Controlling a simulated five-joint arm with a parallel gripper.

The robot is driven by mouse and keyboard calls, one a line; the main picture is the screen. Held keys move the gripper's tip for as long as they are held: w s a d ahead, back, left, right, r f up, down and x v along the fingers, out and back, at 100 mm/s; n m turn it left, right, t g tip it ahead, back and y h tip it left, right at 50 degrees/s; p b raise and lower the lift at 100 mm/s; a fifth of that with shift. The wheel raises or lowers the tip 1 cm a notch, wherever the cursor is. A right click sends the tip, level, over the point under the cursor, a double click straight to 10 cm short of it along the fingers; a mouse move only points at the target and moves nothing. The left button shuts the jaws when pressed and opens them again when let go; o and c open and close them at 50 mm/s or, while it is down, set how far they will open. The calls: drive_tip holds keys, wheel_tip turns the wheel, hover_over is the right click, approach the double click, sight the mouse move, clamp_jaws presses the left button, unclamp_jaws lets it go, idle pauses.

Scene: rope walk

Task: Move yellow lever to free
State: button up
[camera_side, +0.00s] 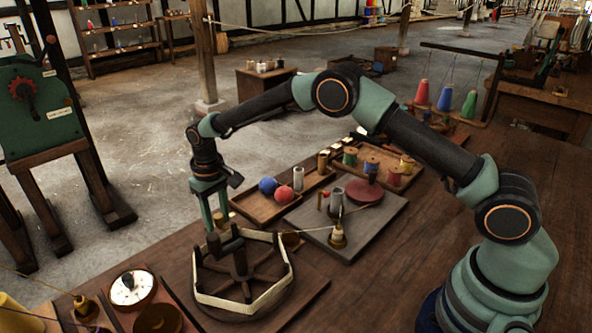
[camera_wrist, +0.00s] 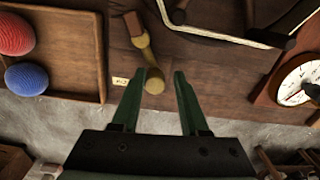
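The yellow lever (camera_wrist: 146,52) shows in the wrist view as a short arm with a round yellow knob (camera_wrist: 154,82) at its lower end. It is mounted on a brown wooden board (camera_wrist: 195,68), with a small pale label (camera_wrist: 120,81) beside the knob; its writing is too small to read. My gripper (camera_wrist: 160,74) is open. Its two green fingers stand on either side of the knob, and I cannot tell the height gap. In the side view my gripper (camera_side: 217,218) points down at the left end of the work table, and the lever is mostly hidden behind it.
A winding reel with a cream band (camera_side: 262,301) stands close in front of my gripper. A white dial (camera_side: 131,289) is to the left. A wooden tray (camera_side: 252,211) with red and blue balls lies behind. A grey board (camera_side: 385,223) with metal pieces is to the right.

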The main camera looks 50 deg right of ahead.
drive_tip(key=shift+w+d, duration=0.15)
drive_tip(key=shift+d, duration=0.05)
drive_tip(key=shift+r, duration=3.55)
drive_tip(key=shift+d+r, duration=0.1)
drive_tip(key=shift+r, duration=0.1)
drive_tip(key=s+d+r+t, duration=0.1)
drive_tip(key=s+d+r, duration=0.35)
drive_tip(key=r, duration=0.25)
drive_tip(key=s+d+r+t, duration=0.2)
drive_tip(key=s+d+r, duration=0.1)
drive_tip(key=s+r, duration=0.3)
drive_tip(key=s+d+r+t, duration=0.1)
drive_tip(key=s+d, duration=0.4)
drive_tip(key=s, duration=0.9)
drive_tip(key=shift+s+d+r+m+t, duration=0.15)
drive_tip(key=shift+s+d+m+t, duration=0.2)
drive_tip(key=shift+t, duration=0.45)
